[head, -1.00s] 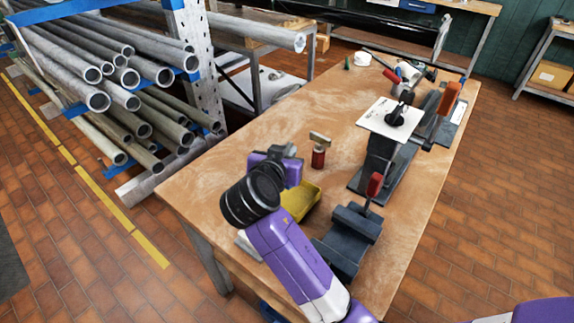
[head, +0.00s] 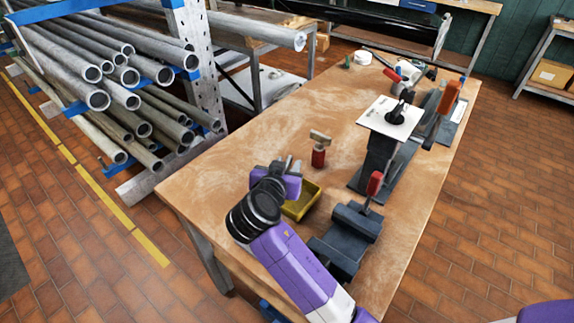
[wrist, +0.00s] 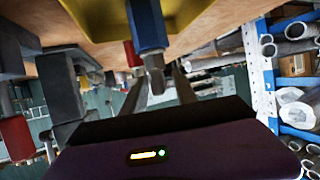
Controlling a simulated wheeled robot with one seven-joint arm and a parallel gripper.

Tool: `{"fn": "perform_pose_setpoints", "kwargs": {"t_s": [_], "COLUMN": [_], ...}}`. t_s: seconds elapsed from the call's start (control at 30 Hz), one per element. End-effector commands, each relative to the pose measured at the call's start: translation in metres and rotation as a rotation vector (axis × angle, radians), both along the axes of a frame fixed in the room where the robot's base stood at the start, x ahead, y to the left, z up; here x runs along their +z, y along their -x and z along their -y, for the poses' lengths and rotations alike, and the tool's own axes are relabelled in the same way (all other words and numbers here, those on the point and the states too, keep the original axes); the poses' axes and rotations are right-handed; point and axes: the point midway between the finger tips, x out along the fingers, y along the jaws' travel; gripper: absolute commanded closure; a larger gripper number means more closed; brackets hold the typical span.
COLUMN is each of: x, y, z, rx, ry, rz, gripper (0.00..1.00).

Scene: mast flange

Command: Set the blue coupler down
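The blue coupler (wrist: 147,28) shows in the wrist view, where the picture is upside down with the bench at the top. Its hexagonal blue body runs off the top edge, and its grey metal stem points toward my gripper. My gripper (wrist: 160,78) has its fingers on either side of the stem. A gap shows between the stem and the right finger, so the fingers look open; contact on the left is unclear. In the head view my gripper (head: 291,164) is low over the near left part of the bench. The coupler is hidden there behind my gripper.
A yellow tray (head: 308,207) lies just right of my gripper on the wooden bench (head: 260,138). A red-handled tool (head: 318,157) stands behind it. A dark vise (head: 345,240) and a stand with a white plate (head: 378,120) are to the right.

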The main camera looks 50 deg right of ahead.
Motion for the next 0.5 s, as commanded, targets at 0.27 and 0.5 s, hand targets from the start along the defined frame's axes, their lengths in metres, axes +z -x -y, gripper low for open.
{"fn": "perform_pose_setpoints", "kwargs": {"t_s": [0.27, 0.5], "x": [0.001, 0.009], "y": [0.000, 0.006], "z": [0.000, -0.016], "rx": [0.000, 0.002], "ry": [0.000, 0.002], "rz": [0.000, 0.002], "gripper": [0.66, 0.66]}}
